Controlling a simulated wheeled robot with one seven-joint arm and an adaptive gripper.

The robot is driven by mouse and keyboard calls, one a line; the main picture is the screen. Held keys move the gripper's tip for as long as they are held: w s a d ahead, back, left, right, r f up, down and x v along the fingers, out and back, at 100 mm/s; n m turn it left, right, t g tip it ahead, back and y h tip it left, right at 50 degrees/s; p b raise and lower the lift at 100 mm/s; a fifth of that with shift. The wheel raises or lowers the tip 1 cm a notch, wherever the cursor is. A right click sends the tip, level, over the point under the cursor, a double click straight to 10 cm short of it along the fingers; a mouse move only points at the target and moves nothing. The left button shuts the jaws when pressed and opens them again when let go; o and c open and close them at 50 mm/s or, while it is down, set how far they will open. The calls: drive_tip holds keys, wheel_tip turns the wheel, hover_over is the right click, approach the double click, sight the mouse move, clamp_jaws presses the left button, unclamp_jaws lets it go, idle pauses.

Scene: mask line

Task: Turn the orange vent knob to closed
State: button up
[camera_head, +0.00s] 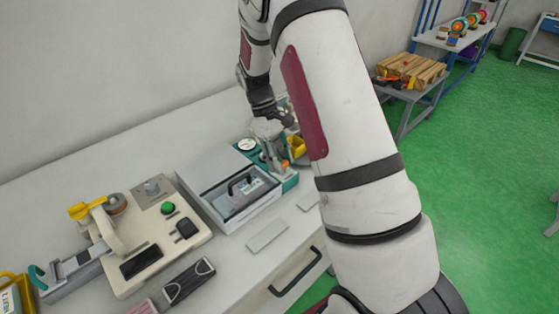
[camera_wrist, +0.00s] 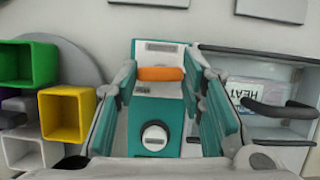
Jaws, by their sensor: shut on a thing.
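The orange vent knob (camera_wrist: 162,74) sits on a teal and white vent unit (camera_wrist: 173,100), seen as a bar lying level across it in the wrist view. My gripper (camera_wrist: 164,78) has a finger on each side of the knob and is shut on it. A round white gauge (camera_wrist: 154,137) is on the unit below the knob. In the head view my gripper (camera_head: 279,160) is over the teal unit (camera_head: 291,184), and it hides most of the knob. The gauge (camera_head: 247,145) shows to its left.
A grey case with a black handle (camera_head: 240,184) stands close beside the unit. A cream machine (camera_head: 155,240) with a green button is farther left. Yellow (camera_wrist: 60,118) and green (camera_wrist: 27,66) bins stand on the other side of the unit.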

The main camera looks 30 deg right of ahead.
drive_tip(key=shift+m, duration=0.5)
drive_tip(key=o, duration=1.1)
drive_tip(key=shift+o, duration=0.2)
drive_tip(key=d+v, duration=0.1)
drive_tip(key=v, duration=1.1)
drive_tip(key=shift+a, duration=0.3)
